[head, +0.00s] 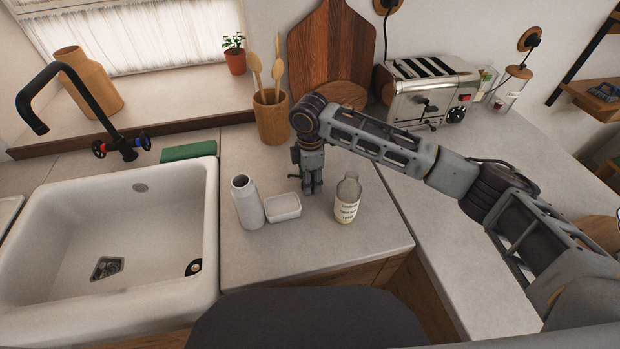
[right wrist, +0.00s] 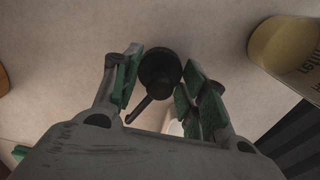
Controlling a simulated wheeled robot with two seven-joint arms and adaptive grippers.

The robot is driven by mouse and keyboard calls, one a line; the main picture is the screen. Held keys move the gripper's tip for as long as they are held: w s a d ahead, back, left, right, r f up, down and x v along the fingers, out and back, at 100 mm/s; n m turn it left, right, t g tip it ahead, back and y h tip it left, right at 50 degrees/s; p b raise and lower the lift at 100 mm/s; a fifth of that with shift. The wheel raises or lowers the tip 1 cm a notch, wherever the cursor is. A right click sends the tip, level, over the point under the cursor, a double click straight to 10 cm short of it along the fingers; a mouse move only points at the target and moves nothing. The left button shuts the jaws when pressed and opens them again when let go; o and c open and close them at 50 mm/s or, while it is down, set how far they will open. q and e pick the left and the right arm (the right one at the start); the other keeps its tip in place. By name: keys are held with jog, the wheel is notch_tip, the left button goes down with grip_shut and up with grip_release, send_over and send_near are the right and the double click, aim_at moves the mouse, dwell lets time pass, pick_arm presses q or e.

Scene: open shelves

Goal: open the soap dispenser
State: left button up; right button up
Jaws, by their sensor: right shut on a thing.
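My right gripper (head: 312,188) points down over the counter, between the small white dish and the labelled glass bottle. In the right wrist view the right gripper (right wrist: 160,88) is shut on a black pump head (right wrist: 160,70) with a thin spout pointing down-left. The pump head is hardly visible in the head view. A white bottle (head: 246,203) stands upright left of the dish, with its top open and no pump on it. The labelled glass bottle (head: 347,199) stands right of the gripper; it also shows in the right wrist view (right wrist: 288,50). My left gripper is out of view.
The small white dish (head: 284,209) sits beside the white bottle. A wooden utensil holder (head: 272,118) stands behind the gripper and a toaster (head: 432,90) at the back right. The white sink (head: 110,230) is on the left. The counter's front strip is clear.

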jog(key=o, duration=1.1)
jog(key=shift+o, duration=0.2)
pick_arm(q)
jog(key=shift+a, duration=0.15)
pick_arm(e)
jog(key=shift+r, duration=0.45)
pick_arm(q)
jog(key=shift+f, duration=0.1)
pick_arm(e)
notch_tip(320, 180, up, 11)
jog(key=shift+r, duration=0.15)
